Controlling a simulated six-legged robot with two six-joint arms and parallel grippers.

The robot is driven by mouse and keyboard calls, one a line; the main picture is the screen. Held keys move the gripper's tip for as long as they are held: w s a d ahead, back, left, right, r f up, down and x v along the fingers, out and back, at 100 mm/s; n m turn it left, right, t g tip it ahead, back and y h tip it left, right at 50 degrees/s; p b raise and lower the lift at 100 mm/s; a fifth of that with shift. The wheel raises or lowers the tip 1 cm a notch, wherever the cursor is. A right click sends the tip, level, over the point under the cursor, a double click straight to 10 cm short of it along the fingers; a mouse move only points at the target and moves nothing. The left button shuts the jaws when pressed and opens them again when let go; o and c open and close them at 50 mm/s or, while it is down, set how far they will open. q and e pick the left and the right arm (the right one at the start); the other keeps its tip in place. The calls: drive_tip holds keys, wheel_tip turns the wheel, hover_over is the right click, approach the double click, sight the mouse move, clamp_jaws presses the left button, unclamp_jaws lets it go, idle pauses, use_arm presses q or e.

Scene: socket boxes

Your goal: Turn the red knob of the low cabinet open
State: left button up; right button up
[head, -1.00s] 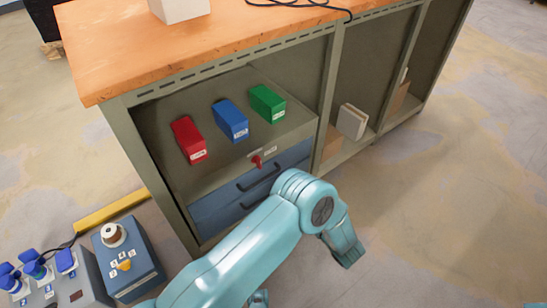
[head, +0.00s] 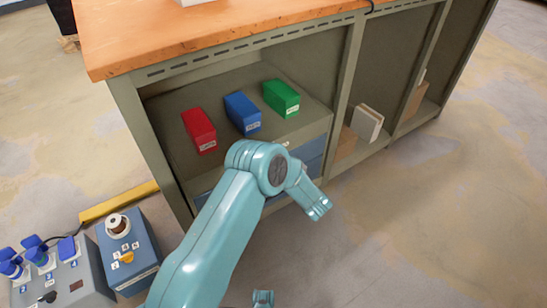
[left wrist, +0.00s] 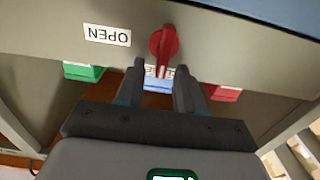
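The red knob (left wrist: 164,44) is on the grey cabinet front in the left wrist view, with its lever pointing down in the picture. An upside-down OPEN label (left wrist: 107,35) is to its left. My left gripper (left wrist: 160,73) is open, its two dark fingers on either side of the lever's end. Contact with the knob cannot be told.
Red (head: 199,131), blue (head: 242,114) and green (head: 281,98) boxes stand on the cabinet shelf. Blue drawers (head: 312,150) are below. A blue control box (head: 128,255) and a grey one (head: 65,285) are at lower left. The floor at right is clear.

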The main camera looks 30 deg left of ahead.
use_arm(q)
clamp_jaws()
